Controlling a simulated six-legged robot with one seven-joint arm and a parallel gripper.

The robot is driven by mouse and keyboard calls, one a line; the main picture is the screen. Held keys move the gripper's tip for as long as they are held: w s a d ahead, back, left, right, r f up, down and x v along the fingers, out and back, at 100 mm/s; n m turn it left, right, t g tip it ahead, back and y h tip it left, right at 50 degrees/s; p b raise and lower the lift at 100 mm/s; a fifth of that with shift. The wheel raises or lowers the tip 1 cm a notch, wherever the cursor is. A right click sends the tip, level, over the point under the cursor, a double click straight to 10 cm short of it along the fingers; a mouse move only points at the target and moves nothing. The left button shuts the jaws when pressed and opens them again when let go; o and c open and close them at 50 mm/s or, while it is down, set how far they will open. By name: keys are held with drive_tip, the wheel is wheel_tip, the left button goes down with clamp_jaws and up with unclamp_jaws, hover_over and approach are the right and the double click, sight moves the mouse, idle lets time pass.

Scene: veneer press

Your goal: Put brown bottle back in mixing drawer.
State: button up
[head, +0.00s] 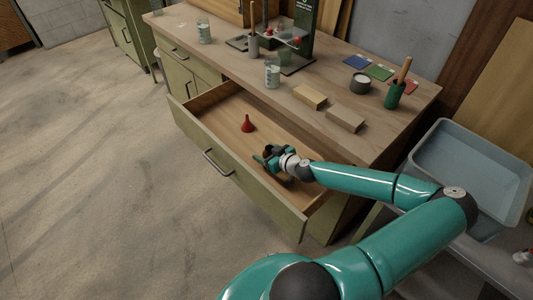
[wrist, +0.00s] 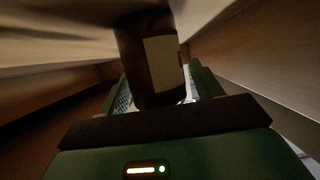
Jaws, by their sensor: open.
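The mixing drawer (head: 235,175) is pulled open in the head view. My gripper (head: 266,161) is down inside its right part. In the wrist view the brown bottle (wrist: 138,60), dark with a pale label, stands between the two open fingers, close in front of the palm. I cannot tell whether either finger touches it. In the head view the bottle is mostly hidden by my gripper. The bottle's base is hard to make out, so its contact with the drawer floor is not clear.
A red funnel (head: 248,124) stands in the drawer, left of my gripper. The bench top (head: 230,65) above holds jars, two wooden blocks (head: 310,96), a green cup with a brush (head: 394,95) and a white-filled pot (head: 361,82). A grey bin (head: 427,150) stands right.

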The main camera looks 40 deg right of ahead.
drive_tip(key=v, duration=0.7)
drive_tip(key=shift+s+r, duration=0.1)
drive_tip(key=shift+s, duration=0.05)
drive_tip(key=shift+c, duration=0.3)
idle(0.8)
